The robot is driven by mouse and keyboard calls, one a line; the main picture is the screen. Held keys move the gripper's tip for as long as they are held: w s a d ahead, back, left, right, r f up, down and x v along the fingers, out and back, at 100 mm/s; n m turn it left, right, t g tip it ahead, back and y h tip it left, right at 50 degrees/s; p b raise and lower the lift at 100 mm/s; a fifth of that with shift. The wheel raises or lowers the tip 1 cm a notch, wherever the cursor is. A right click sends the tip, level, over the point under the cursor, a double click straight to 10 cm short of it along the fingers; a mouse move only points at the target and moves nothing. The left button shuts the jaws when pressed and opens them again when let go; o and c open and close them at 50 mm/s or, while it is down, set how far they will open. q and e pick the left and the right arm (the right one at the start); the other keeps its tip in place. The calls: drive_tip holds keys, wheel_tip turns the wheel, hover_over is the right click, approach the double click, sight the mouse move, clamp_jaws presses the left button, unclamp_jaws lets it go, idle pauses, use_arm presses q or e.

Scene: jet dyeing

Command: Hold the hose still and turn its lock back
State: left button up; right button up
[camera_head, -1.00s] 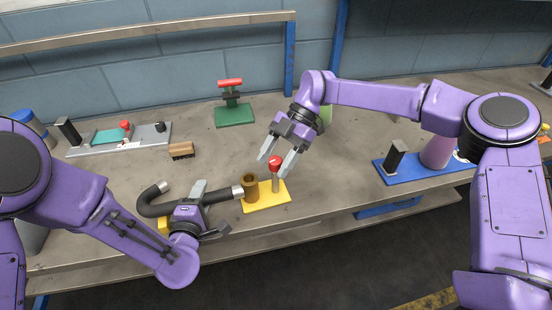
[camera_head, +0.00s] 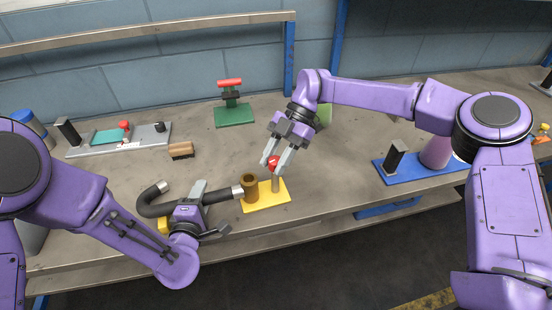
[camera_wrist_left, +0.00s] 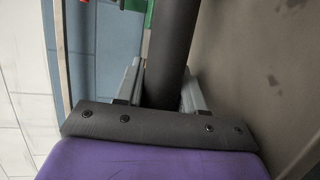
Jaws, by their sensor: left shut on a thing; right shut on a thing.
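The black hose (camera_head: 221,195) lies bent over the table's front, with a metal end at the brown socket (camera_head: 250,188) on the yellow plate (camera_head: 264,203). I cannot tell whether the end is inside the socket. My left gripper (camera_head: 200,205) is shut on the hose; in the left wrist view the hose (camera_wrist_left: 172,50) runs between its fingers (camera_wrist_left: 160,92). The lock, a red knob (camera_head: 273,163) on a grey post, stands at the right of the yellow plate. My right gripper (camera_head: 276,163) is shut on the red knob from above, partly hiding it.
A green stand with a red handle (camera_head: 230,83) is at the back. A wooden brush (camera_head: 181,150) and a grey tray (camera_head: 150,140) are at left. A blue plate (camera_head: 390,178) with a black block and purple cone is at right.

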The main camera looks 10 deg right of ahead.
drive_tip(key=n+g+h, duration=0.2)
drive_tip(key=n, duration=0.2)
drive_tip(key=shift+a, duration=0.1)
drive_tip(key=n+g+h, duration=0.1)
drive_tip(key=n+h, duration=0.1)
drive_tip(key=n, duration=0.1)
drive_tip(key=shift+n+h, duration=0.3)
drive_tip(key=shift+h, duration=0.1)
drive_tip(key=n+h, duration=0.4)
drive_tip(key=n, duration=0.2)
drive_tip(key=shift+h, duration=0.4)
drive_tip(key=shift+n, duration=0.4)
drive_tip(key=o, duration=1)
drive_tip(key=shift+o, duration=0.2)
